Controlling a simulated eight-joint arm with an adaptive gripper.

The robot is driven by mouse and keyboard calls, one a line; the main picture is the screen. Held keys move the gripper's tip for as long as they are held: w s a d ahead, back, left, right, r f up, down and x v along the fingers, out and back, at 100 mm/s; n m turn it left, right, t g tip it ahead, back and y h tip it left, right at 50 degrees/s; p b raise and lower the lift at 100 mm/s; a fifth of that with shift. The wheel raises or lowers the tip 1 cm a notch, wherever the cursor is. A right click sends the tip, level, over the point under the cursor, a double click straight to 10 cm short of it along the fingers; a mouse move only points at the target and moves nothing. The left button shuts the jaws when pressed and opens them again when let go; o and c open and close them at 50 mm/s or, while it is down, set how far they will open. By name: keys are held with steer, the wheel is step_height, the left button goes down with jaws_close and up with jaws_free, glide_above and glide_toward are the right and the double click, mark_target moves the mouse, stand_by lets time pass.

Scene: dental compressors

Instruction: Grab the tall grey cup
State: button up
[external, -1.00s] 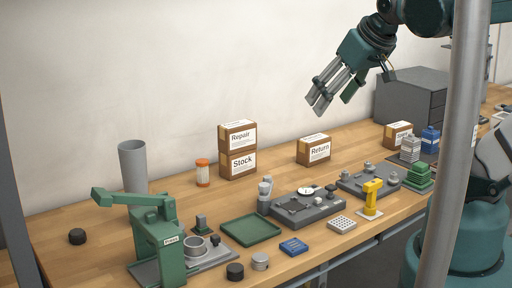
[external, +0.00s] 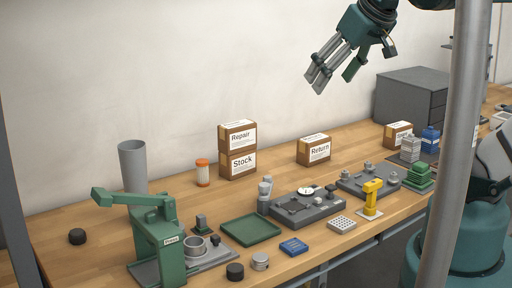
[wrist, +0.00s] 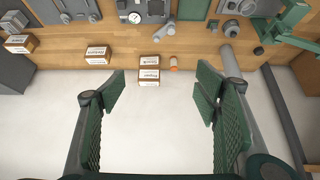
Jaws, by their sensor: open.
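The tall grey cup (external: 133,165) stands upright at the left back of the wooden bench in the external view, behind the green press. The press hides its lower part. In the wrist view the cup (wrist: 230,62) shows at the upper right, beyond my right finger. My gripper (external: 332,82) is open and empty, high above the bench and well to the right of the cup.
The green press (external: 158,240) stands close in front of the cup. An orange-capped jar (external: 203,173) and stacked Repair and Stock boxes (external: 238,150) stand to its right. A Return box (external: 314,150) is farther right. A green tray (external: 250,229) lies in front.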

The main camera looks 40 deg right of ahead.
steer(key=w+a+r+m+g, duration=0.1)
steer(key=w+a+r+m, duration=0.3)
steer(key=w, duration=0.4)
steer(key=w+a+r+m+g, duration=0.1)
steer(key=w+a+r+g, duration=0.1)
steer(key=w+a+r, duration=0.35)
steer(key=m+g+h, duration=0.2)
steer(key=m+g, duration=0.1)
steer(key=m, duration=0.5)
glide_above(132, 151)
steer(key=w+d, duration=0.1)
steer(key=w, duration=0.2)
step_height(132, 151, down, 10)
steer(key=shift+w+f+p, duration=0.15)
steer(key=shift+f+p, duration=0.1)
steer(key=shift+f, duration=4.65)
steer(key=shift+w+f+p, duration=0.1)
steer(key=shift+f+p, duration=0.1)
steer(key=shift+f, duration=4.65)
steer(key=shift+f, duration=0.1)
steer(key=shift+d+f, duration=0.15)
steer(key=shift+f, duration=1.05)
steer(key=shift+f, duration=0.1)
